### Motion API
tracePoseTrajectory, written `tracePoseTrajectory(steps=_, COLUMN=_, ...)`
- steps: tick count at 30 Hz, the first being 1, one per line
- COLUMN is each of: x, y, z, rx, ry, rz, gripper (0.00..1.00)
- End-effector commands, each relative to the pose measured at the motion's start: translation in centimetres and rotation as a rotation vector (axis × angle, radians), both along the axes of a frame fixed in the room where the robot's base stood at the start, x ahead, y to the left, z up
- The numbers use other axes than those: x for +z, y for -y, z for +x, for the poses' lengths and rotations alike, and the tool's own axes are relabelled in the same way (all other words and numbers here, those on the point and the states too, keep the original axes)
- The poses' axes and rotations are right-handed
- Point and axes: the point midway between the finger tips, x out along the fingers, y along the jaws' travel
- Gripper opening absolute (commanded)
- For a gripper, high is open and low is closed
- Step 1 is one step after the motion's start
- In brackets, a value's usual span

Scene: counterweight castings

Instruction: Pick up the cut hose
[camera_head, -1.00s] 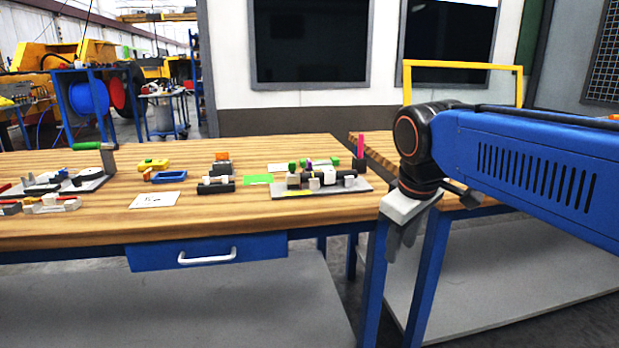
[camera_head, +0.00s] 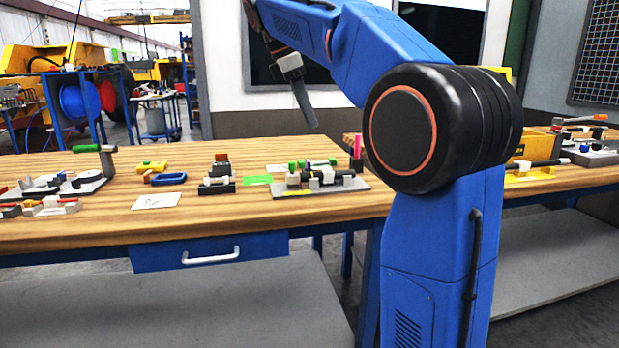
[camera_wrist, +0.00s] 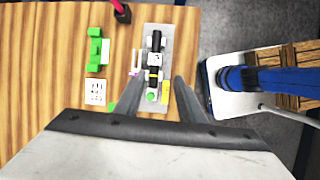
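No piece can be told for certain as the cut hose. A short black cylinder (camera_head: 342,175) lies on a grey plate (camera_head: 300,191) on the wooden bench. The wrist view shows black pieces (camera_wrist: 156,41) in line along the same kind of grey plate (camera_wrist: 166,32), with a green round piece (camera_wrist: 152,97) near the fingers. Another black rod (camera_head: 545,163) lies on a yellow block on the right bench. My gripper (camera_head: 306,112) hangs above the back of the bench, clear of the things on it. In the wrist view its two fingers (camera_wrist: 158,82) are apart, with nothing held between them.
A magenta-topped post (camera_head: 357,150) stands at the plate's back right. A green mat (camera_head: 257,179), a blue ring-shaped piece (camera_head: 167,178) and a white card (camera_head: 157,201) lie to its left. A vise-like fixture (camera_head: 92,178) stands farther left. The bench's front middle is bare.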

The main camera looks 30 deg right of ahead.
Motion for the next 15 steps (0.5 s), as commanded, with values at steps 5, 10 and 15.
tracePoseTrajectory(steps=5, x=0.7, y=0.2, z=1.1, rx=0.034, ry=-0.038, rz=-0.010, gripper=0.36)
tracePoseTrajectory(steps=10, x=-0.7, y=0.9, z=1.0, rx=0.037, ry=-0.043, rz=-0.010, gripper=0.36)
tracePoseTrajectory(steps=15, x=-3.5, y=2.1, z=0.8, rx=0.036, ry=-0.044, rz=-0.010, gripper=0.36)
